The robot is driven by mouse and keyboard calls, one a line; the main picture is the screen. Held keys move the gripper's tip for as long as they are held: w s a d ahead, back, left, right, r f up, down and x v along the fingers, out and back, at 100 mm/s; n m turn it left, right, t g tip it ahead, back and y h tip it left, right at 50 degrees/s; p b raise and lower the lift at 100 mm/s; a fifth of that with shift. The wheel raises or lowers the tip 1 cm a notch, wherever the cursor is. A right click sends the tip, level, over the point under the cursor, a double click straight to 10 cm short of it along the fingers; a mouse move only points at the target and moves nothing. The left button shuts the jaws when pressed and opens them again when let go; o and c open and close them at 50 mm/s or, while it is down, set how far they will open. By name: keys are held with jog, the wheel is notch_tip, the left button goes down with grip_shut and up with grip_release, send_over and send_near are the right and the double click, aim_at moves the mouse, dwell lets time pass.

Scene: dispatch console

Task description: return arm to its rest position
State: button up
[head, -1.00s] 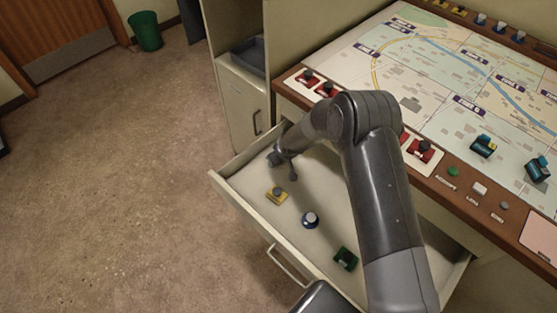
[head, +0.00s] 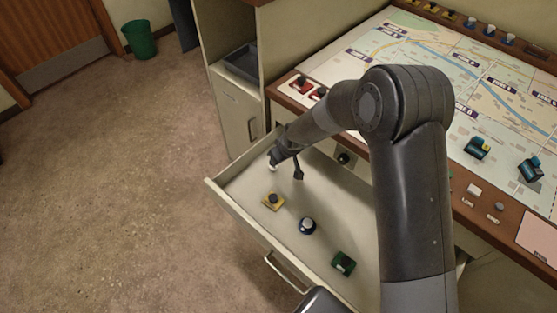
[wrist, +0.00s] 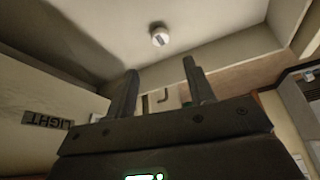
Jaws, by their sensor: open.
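My gripper (head: 284,164) is over the far left end of the open drawer (head: 235,205) in the head view. In the wrist view its two fingers (wrist: 160,90) stand apart with nothing between them. My arm reaches over the drawer from the right and hides part of the console. In the wrist view, a small white round piece (wrist: 160,36) lies on a pale surface beyond the fingertips. In the head view, a white bit shows by the gripper, mostly hidden.
The floor at left is clear.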

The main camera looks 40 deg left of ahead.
jog(key=shift+d+r, duration=0.1)
jog(key=shift+r, duration=0.2)
dwell(0.4)
